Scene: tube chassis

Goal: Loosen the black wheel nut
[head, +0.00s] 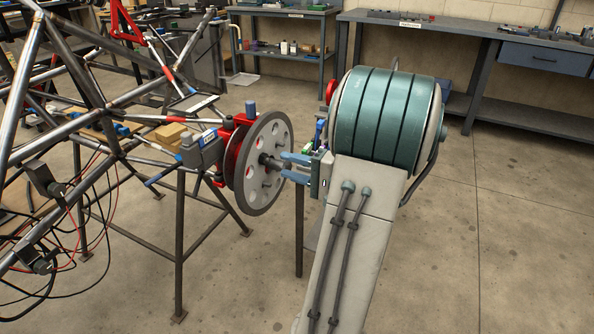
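The grey wheel disc (243,172) with round holes stands upright on a red and grey hub mount beside the tube frame. A dark hub piece (267,161) sticks out from the middle of the disc toward my gripper; it looks like the black wheel nut on its axle, but nut and axle are hard to tell apart. My gripper (284,165) points left at it, with two blue fingers apart, one above the other. The fingertips are at the outer end of the dark piece. I see no clear grip, and part of the end is hidden by the fingers.
The tube chassis (90,120) rests on a dark metal stand (179,245) at left, with cables hanging below. Benches (455,38) line the back wall. A dark post (299,230) stands below my gripper. The floor at right (530,230) is clear.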

